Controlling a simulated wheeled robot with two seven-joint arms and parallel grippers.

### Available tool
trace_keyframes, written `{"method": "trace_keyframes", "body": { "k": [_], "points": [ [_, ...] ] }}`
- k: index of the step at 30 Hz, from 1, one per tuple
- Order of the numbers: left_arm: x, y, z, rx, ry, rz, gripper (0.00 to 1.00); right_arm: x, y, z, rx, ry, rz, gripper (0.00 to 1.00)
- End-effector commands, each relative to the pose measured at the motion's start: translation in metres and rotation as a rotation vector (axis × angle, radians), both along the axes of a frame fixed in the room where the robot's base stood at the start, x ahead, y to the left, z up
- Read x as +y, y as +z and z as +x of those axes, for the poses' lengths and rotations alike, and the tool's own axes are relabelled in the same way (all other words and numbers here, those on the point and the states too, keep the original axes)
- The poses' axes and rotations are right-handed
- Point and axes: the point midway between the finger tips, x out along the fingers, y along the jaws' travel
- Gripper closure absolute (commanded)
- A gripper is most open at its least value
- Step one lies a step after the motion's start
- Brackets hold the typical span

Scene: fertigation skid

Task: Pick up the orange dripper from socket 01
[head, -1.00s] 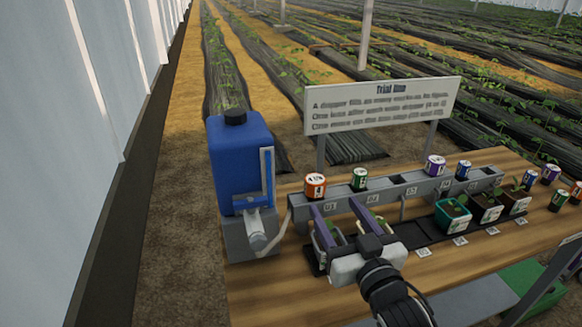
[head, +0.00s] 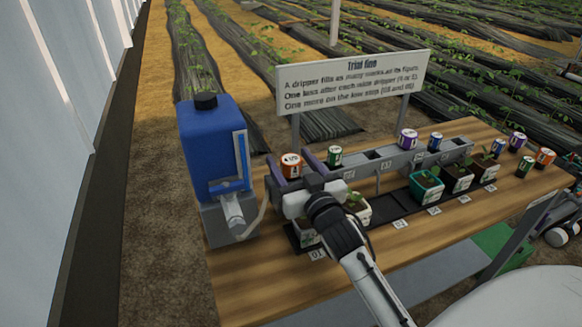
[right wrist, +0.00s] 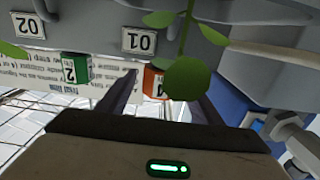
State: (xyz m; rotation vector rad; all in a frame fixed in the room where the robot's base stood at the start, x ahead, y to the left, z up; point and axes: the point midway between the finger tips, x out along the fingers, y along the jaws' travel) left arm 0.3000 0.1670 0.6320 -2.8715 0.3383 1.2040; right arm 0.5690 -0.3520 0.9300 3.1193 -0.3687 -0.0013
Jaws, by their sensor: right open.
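The orange dripper (head: 291,166), a short can with a white label, stands upright at the left end of the grey rail (head: 385,171). In the right wrist view, the orange dripper (right wrist: 158,82) is partly hidden by a leaf, near the 01 plate (right wrist: 139,41). My right gripper (head: 288,155) is open, with its purple fingers on either side of the dripper. Whether they touch it I cannot tell. The green dripper (head: 335,156) stands just right of the right finger. My left gripper is out of view.
A blue tank (head: 210,150) stands close on the left. A white pot (head: 358,213) with a seedling is beside my wrist; teal (head: 426,187) and dark pots follow rightward. A sign (head: 352,82) stands behind the rail. Loose drippers sit at the table's right end.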

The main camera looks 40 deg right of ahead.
Motion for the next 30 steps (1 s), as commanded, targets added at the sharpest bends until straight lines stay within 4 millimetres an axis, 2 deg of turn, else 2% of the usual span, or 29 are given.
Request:
{"method": "trace_keyframes", "body": {
  "k": [5, 8, 13, 14, 20, 23, 30],
  "points": [
    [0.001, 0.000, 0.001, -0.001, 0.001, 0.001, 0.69, 0.000, 0.000, 0.000, 0.000, 0.000, 0.000, 0.41],
    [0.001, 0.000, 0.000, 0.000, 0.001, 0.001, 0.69, 0.000, 0.000, 0.000, 0.000, 0.000, 0.001, 0.54],
    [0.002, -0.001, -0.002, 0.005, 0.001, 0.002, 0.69, 0.000, 0.000, 0.000, 0.000, 0.000, 0.001, 0.83],
    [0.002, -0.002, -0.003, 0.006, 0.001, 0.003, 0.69, 0.000, 0.000, 0.000, 0.000, 0.000, 0.001, 0.85],
    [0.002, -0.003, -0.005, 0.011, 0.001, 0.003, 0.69, 0.000, 0.001, 0.000, -0.001, 0.000, 0.001, 0.85],
    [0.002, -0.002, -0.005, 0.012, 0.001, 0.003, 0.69, 0.000, 0.008, 0.000, -0.004, 0.001, 0.000, 0.85],
    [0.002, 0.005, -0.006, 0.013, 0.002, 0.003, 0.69, 0.000, 0.054, 0.000, -0.007, 0.000, -0.002, 0.85]
  ]
}}
